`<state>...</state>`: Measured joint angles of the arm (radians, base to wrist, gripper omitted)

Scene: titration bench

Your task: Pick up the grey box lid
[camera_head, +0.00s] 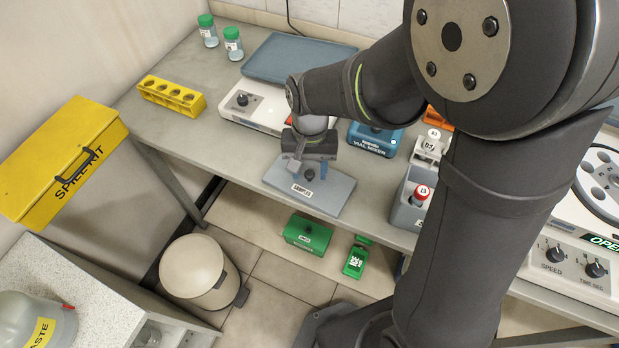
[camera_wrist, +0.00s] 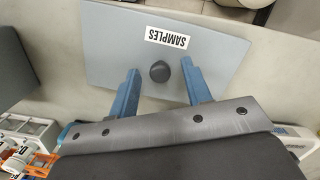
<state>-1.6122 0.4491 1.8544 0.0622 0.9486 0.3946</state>
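The grey box lid (camera_head: 335,196) lies flat near the front edge of the bench. It is a grey plate with a white SAMPLES label and a round dark knob (camera_wrist: 159,72); the plate fills much of the wrist view (camera_wrist: 108,42). My gripper (camera_head: 308,169) is above the lid. In the wrist view its two blue fingers (camera_wrist: 160,67) are apart, one on each side of the knob, with visible gaps. The gripper is open and empty. I cannot tell how far the fingertips are above the plate. A grey open box (camera_head: 402,213) with a red-capped vial stands to the right.
A yellow rack (camera_head: 171,96) and a blue-grey tray (camera_head: 290,58) are farther back. Green boxes (camera_head: 307,234) show below the bench edge. Bare bench lies left of the lid.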

